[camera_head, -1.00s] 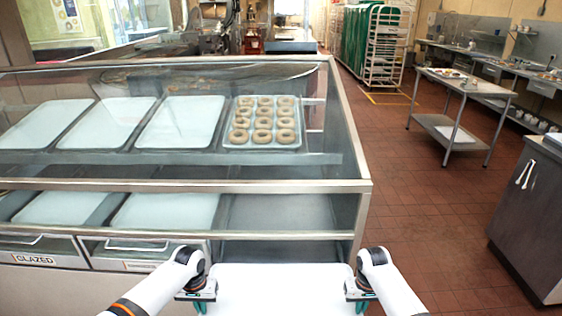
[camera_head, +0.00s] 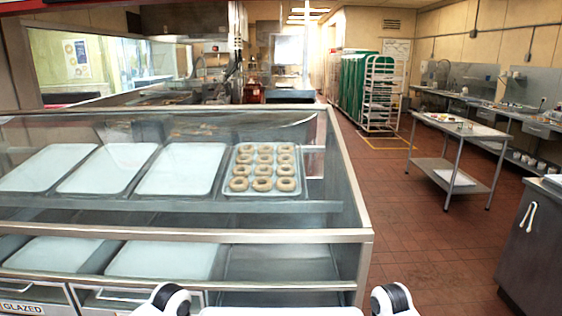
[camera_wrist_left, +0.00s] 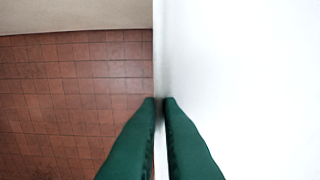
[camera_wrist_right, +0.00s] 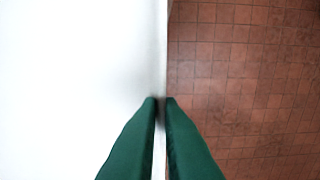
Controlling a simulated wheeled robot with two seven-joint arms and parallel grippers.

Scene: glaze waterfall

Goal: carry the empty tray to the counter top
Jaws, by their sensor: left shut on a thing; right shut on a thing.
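The empty white tray (camera_head: 282,312) shows only as a strip at the bottom edge of the head view, in front of the display case. Its bare surface fills the right of the left wrist view (camera_wrist_left: 245,80) and the left of the right wrist view (camera_wrist_right: 75,80). My left gripper (camera_wrist_left: 160,103) is shut on one side edge of the tray. My right gripper (camera_wrist_right: 160,103) is shut on the opposite side edge. In the head view both grippers are below the frame. I cannot tell which surface is the counter top.
The glass display case (camera_head: 345,236) stands directly ahead, with several trays on its shelves and a tray of donuts (camera_head: 262,170) at the upper right. Red tiled floor (camera_head: 440,240) is open to the right. A dark cabinet (camera_head: 535,245) and a metal table (camera_head: 460,130) stand there.

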